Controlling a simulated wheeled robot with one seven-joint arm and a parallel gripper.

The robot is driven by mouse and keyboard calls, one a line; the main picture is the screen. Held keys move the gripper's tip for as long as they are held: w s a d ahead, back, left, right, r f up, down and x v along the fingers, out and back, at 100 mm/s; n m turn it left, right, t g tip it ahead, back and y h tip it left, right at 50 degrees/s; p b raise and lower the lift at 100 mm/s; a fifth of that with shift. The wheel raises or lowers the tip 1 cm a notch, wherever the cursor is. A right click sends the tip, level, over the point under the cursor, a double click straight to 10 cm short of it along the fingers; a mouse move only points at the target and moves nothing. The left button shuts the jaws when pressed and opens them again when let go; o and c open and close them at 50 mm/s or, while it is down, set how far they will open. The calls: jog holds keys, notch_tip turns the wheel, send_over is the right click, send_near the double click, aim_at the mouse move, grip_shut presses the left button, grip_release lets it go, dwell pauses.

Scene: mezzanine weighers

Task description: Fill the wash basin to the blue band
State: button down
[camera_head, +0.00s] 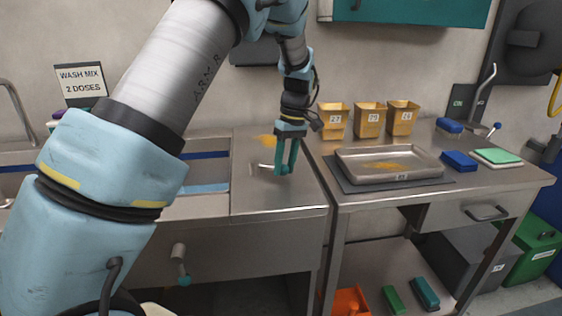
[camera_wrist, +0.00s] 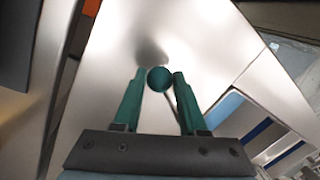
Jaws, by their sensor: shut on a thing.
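The wash basin (camera_head: 220,170) is set into the steel counter, partly hidden behind my arm. A dark blue band (camera_head: 206,155) runs along its inner wall, and a pale blue surface shows lower down; I cannot tell whether it is water. The basin also shows at the right of the wrist view (camera_wrist: 228,106). A curved spout (camera_head: 17,103) stands at the far left; no stream is visible. My gripper (camera_head: 285,171) is low over the counter right of the basin. In the wrist view its green fingers are shut on a round teal knob (camera_wrist: 158,78) on a thin rod.
A teal-tipped handle (camera_head: 183,281) hangs on the counter front. On the right table are a steel tray (camera_head: 350,158), yellow bins (camera_head: 369,120) and blue blocks (camera_head: 459,161). A teal cabinet (camera_head: 410,12) hangs above.

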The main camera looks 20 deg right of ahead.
jog(key=shift+w+d+n+p, duration=0.45)
jog(key=shift+w+n, duration=0.15)
jog(key=shift+n, duration=0.3)
jog(key=shift+c, duration=2.3)
grip_release()
notch_tip(320, 180, up, 11)
jog(key=d+b, duration=0.2)
jog(key=shift+w+f, duration=0.2)
jog(key=shift+w, duration=0.2)
